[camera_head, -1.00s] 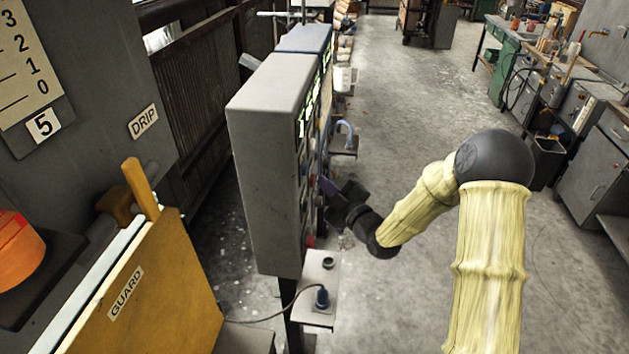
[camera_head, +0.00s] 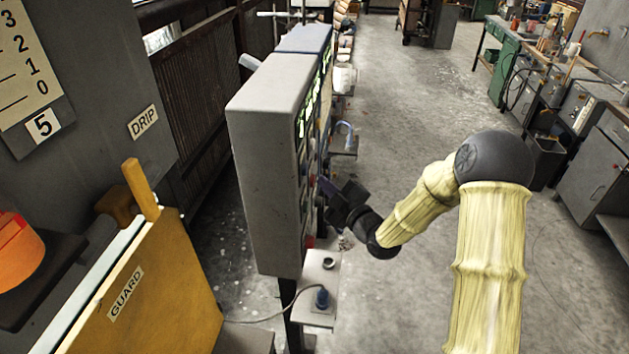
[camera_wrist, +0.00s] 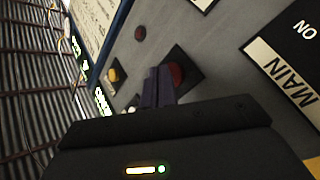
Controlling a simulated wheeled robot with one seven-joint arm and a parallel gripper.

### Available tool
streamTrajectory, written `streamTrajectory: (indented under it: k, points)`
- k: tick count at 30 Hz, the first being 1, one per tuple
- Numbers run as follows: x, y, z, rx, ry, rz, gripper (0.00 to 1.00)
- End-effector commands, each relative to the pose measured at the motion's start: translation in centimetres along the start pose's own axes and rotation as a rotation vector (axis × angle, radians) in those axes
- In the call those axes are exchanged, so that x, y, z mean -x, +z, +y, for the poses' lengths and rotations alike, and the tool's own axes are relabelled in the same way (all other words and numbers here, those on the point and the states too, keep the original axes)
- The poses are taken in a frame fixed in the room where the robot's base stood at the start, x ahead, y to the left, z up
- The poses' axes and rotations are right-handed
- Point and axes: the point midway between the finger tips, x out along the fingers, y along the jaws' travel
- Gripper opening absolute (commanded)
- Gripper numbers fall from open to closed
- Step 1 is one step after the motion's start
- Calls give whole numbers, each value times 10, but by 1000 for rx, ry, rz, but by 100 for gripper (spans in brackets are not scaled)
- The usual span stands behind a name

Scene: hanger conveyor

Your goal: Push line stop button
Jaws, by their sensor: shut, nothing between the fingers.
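The grey control cabinet (camera_head: 268,165) stands left of centre in the head view, its face turned right and seen edge-on. In the wrist view its panel carries a red button (camera_wrist: 177,76) on a dark square plate. My gripper (camera_wrist: 158,84) is shut and empty, its fingertips beside the left edge of this red button. I cannot tell whether they touch it. The button's label is not visible. In the head view my gripper (camera_head: 326,188) is close to the panel face, its tips partly hidden.
A yellow button (camera_wrist: 113,75) and a small dark red button (camera_wrist: 140,33) are nearby on the panel. A MAIN switch plate (camera_wrist: 285,65) is at right.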

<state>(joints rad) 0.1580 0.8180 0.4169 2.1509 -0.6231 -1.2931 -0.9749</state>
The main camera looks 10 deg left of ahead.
Motion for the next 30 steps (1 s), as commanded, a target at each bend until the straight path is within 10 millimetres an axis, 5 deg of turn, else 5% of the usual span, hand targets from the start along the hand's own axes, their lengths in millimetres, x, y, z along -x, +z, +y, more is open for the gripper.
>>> streamTrajectory:
  k: [30]
  points:
    - [-6, -6, -5, 0, -1, 2, 0]
